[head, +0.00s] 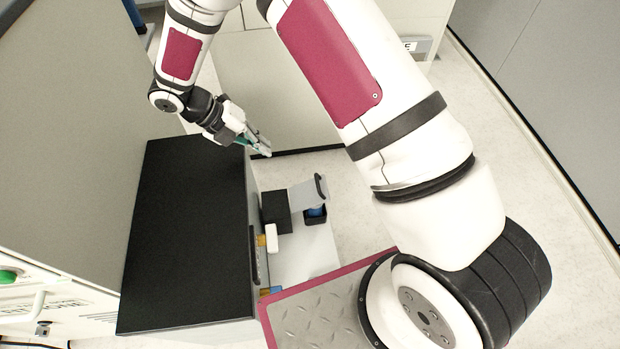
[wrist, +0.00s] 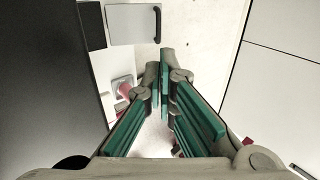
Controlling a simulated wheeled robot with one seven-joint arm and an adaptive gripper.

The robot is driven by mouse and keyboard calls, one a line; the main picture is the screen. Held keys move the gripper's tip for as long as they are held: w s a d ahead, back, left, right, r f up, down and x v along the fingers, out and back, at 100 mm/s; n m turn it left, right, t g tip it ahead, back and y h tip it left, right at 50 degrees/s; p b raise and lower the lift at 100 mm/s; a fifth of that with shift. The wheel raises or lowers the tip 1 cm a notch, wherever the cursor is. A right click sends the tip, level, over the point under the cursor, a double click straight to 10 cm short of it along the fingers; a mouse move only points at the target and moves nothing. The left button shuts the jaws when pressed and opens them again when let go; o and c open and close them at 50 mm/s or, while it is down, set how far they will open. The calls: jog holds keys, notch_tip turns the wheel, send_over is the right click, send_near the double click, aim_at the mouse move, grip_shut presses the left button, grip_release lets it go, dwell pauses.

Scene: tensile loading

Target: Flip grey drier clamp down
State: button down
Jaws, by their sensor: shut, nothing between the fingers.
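The grey drier clamp (head: 307,194) is a flat light-grey plate with a black bar handle (head: 321,187) on its right edge. It stands out beside the black-topped drier unit, over a dark block; I cannot tell its exact angle. In the wrist view the grey plate (wrist: 132,25) is at the top, with the black handle (wrist: 157,25) at its right end. My gripper (head: 264,151) is shut and empty, above and left of the clamp in the head view and apart from it. In the wrist view the green-padded fingers (wrist: 166,62) meet below and right of the handle.
The large black top (head: 185,230) lies left of the clamp. A blue round part (head: 316,211) sits in a black holder under the handle. A ridged metal plate with a red edge (head: 325,315) is in front. Bare floor (head: 355,200) lies to the right.

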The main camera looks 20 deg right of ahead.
jog(key=b, duration=0.5)
send_near(326, 186)
jog(key=x, duration=0.2)
jog(key=shift+d+f, duration=0.1)
jog(key=shift+f, duration=0.25)
jog(key=shift+s, duration=0.1)
jog(key=shift+s+d+f+y, duration=0.1)
jog(key=shift+d+f+y, duration=0.05)
jog(key=shift+d+y, duration=0.35)
jog(key=shift+y, duration=0.9)
jog(key=d+f, duration=0.3)
jog(key=f, duration=0.1)
jog(key=shift+s+d, duration=0.1)
jog(key=shift+s, duration=0.2)
jog(key=shift+d+f, duration=0.15)
jog(key=shift+d, duration=0.05)
